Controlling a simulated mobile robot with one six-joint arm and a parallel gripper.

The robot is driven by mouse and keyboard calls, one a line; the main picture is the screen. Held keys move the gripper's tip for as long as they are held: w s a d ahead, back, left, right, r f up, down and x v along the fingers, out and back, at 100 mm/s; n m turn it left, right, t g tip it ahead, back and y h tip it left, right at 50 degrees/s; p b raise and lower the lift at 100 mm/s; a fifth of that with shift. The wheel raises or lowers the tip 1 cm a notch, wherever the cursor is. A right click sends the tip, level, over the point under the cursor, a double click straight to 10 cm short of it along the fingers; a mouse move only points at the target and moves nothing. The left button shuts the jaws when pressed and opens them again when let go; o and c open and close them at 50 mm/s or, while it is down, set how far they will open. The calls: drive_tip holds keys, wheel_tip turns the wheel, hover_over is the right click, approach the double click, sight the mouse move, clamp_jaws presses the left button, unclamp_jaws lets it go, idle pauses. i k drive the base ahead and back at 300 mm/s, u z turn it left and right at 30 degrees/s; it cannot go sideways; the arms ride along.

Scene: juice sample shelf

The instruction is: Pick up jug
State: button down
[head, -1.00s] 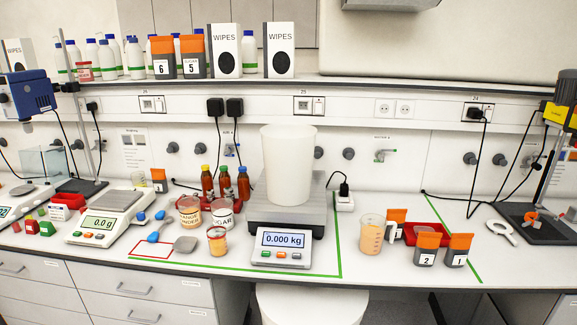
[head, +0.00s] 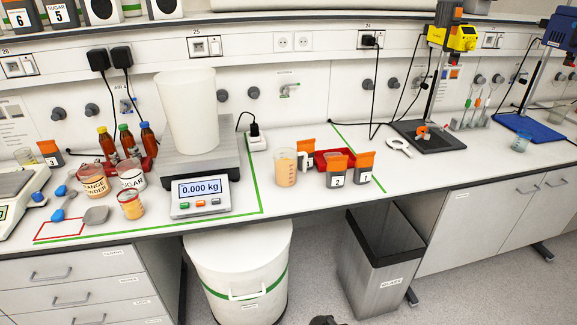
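The jug (head: 286,167) is a clear measuring jug with pale orange contents. It stands upright on the white bench, right of the green tape line and left of the orange-lidded containers. Its handle side is close to one of these containers, and I cannot tell whether they touch. My gripper is not clearly in view; only a small dark shape shows at the bottom edge, and I cannot tell what it is.
A tall white vessel (head: 189,111) stands on the scale (head: 201,196) left of the jug. Orange-lidded containers (head: 336,173) and a red tray (head: 320,158) are to its right. Below the bench are a white bin (head: 239,270) and a grey bin (head: 376,272). Bench in front of the jug is clear.

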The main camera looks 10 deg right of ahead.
sight(285, 159)
drive_tip(key=k, duration=1)
drive_tip(key=u, duration=1.4)
drive_tip(key=i, duration=0.55)
drive_tip(key=z, duration=0.05)
